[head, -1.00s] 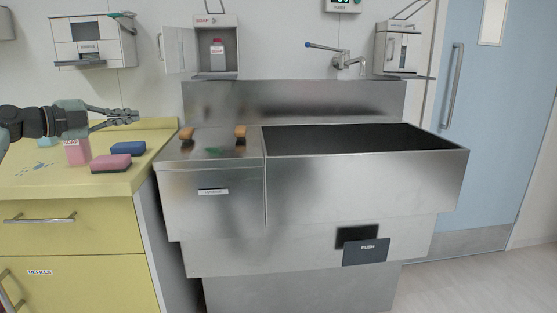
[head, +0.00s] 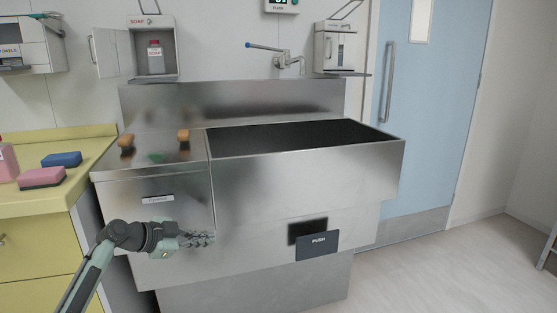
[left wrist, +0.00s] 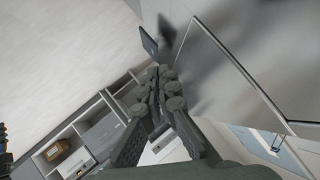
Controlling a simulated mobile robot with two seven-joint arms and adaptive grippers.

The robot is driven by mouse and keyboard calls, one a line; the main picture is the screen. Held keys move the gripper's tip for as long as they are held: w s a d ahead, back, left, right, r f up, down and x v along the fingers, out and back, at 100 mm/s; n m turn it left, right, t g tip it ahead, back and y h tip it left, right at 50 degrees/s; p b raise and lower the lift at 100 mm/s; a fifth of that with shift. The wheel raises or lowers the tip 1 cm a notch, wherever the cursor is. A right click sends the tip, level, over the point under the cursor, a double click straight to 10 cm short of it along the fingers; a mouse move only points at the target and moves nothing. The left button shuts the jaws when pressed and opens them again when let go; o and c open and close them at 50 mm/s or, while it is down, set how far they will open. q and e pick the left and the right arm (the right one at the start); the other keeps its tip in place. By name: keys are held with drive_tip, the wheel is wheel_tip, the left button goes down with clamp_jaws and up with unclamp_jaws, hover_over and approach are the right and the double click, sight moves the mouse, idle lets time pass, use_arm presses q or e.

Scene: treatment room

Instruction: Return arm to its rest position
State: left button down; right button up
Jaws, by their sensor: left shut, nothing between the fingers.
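My left gripper (head: 201,239) is shut and empty in the head view. It is low in front of the steel sink unit (head: 300,178), below the counter height. Its arm comes in from the bottom left. In the left wrist view the gripper's fingers (left wrist: 160,80) are together with nothing between them, and the sink's steel front shows beside them at the upper right. My right gripper is not in view.
The yellow counter (head: 72,140) at the left bears a blue sponge (head: 61,159), a pink sponge (head: 41,177) and a partly cut-off pink bottle (head: 7,162). A dark push panel (head: 317,246) juts from the sink front.

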use_arm(q)
drive_tip(key=a+f+n+g+y, duration=0.1)
drive_tip(key=a+f+n+y, duration=0.2)
drive_tip(key=a+n+y, duration=0.6)
drive_tip(key=a+f+n+y, duration=0.2)
drive_tip(key=a+n+y, duration=0.3)
drive_tip(key=a, duration=0.9)
drive_tip(key=s+d+f+g+h, duration=0.1)
drive_tip(key=s+d+f+h, duration=0.1)
drive_tip(key=s+d+f, duration=0.55)
drive_tip(key=s+d+f+g+h, duration=0.1)
drive_tip(key=s+d+f, duration=0.1)
drive_tip(key=s+f, duration=0.95)
drive_tip(key=s+d+f+g, duration=0.1)
drive_tip(key=s+d+f, duration=0.2)
drive_tip(key=s, duration=0.8)
drive_tip(key=s+d+f+g+h, duration=0.1)
drive_tip(key=s+d+f, duration=0.2)
drive_tip(key=s, duration=0.8)
drive_tip(key=shift+s+f+g, duration=0.2)
drive_tip(key=shift+s+g, duration=0.1)
drive_tip(key=shift+s, duration=0.1)
drive_tip(key=shift+a, duration=0.2)
